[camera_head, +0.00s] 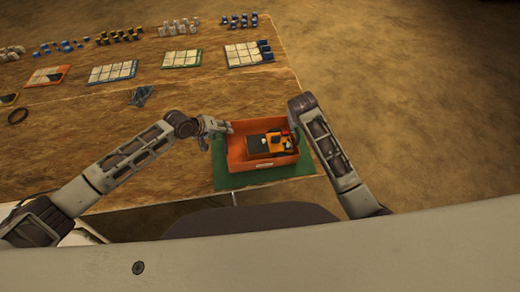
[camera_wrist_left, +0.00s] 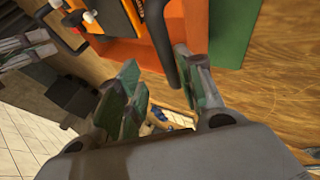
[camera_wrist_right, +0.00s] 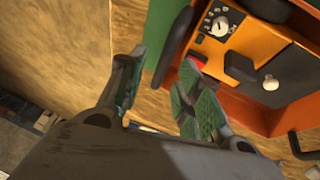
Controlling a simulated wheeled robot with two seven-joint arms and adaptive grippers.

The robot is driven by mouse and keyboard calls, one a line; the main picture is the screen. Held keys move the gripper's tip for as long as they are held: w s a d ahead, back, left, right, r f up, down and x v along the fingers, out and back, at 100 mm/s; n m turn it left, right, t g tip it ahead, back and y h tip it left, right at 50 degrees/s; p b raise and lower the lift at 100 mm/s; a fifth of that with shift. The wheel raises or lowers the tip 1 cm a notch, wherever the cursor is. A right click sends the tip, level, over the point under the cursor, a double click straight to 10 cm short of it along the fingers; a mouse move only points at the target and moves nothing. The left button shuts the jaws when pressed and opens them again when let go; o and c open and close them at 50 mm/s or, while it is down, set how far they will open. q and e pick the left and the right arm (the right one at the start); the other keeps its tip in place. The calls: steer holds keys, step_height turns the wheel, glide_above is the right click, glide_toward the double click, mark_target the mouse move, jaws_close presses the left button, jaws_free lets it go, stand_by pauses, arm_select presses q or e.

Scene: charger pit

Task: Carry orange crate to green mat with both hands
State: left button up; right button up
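The orange crate (camera_head: 236,156) is over the green mat (camera_head: 240,182) at the table's near right corner, with mat showing along its front and right. I cannot tell whether it rests fully on the mat. My left gripper (camera_head: 220,126) is at the crate's left side; in the left wrist view its fingers (camera_wrist_left: 156,72) are spread around a dark handle (camera_wrist_left: 158,35), with a gap. In the right wrist view my right gripper (camera_wrist_right: 162,80) is open, with the other dark handle (camera_wrist_right: 176,40) between its fingers. My forearm mostly hides it in the head view.
An orange and black device (camera_head: 267,144) with a dial lies in the crate. Trays of white blocks (camera_head: 113,72) and rows of small parts (camera_head: 120,37) stand farther back. A dark ring (camera_head: 18,116) lies at left. The middle of the wooden table (camera_head: 90,135) is mostly clear.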

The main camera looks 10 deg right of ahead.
arm_select(q)
steer(key=shift+r, duration=0.25)
arm_select(e)
steer(key=shift+d, duration=0.1)
arm_select(q)
steer(key=v, duration=1.1)
steer(key=shift+s+a, duration=0.2)
steer(key=shift+a, duration=0.05)
steer(key=shift+r, duration=0.1)
stand_by(0.4)
arm_select(e)
steer(key=v, duration=1.2)
steer(key=shift+f, duration=0.1)
stand_by(0.5)
